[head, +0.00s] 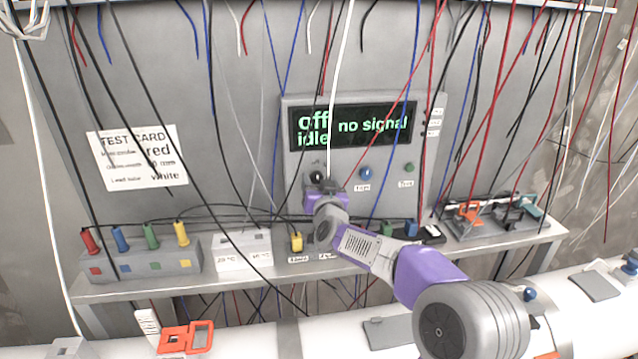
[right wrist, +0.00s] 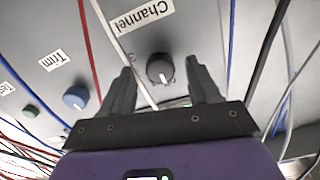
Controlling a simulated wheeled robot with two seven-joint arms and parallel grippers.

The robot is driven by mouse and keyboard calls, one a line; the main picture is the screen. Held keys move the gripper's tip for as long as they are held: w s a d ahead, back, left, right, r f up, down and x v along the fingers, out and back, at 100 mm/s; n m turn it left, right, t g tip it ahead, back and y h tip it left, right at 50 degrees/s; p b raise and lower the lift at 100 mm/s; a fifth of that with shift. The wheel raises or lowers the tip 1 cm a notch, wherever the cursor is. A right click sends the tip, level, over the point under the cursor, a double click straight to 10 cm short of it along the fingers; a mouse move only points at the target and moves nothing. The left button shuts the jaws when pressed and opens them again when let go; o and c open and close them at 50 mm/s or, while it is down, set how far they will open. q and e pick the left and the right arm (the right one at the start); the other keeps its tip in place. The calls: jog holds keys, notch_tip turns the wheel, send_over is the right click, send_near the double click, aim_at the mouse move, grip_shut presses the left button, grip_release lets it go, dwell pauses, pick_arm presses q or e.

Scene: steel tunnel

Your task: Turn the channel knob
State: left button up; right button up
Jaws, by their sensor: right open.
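The channel knob (right wrist: 161,67) is dark and round, with a white pointer mark, on the grey panel beside the "Channel" label (right wrist: 143,14). It also shows in the head view (head: 317,176), just above my right gripper (head: 322,187). In the right wrist view my right gripper (right wrist: 160,76) is open, its two dark fingers pointing at the panel on either side of the knob. A gap shows between each finger and the knob; I cannot tell how far the tips reach around it. The display (head: 352,127) reads "off", "idle" and "no signal". My left gripper is out of view.
A white wire (right wrist: 120,55) runs between the left finger and the knob; other wires hang across the panel. A blue trim knob (right wrist: 75,98) and a green button (head: 408,167) sit beside it. The shelf below holds a coloured plug box (head: 145,267) and a test card (head: 137,157) hangs left.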

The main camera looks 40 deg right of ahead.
jog(key=c, duration=1)
jog(key=shift+c, duration=0.2)
jog(key=m+b, duration=0.3)
jog(key=shift+f+m, duration=0.15)
jog(key=shift+m, duration=0.25)
jog(key=shift+m+b, duration=1.2)
jog(key=shift+m, duration=0.7)
jog(key=o, duration=1)
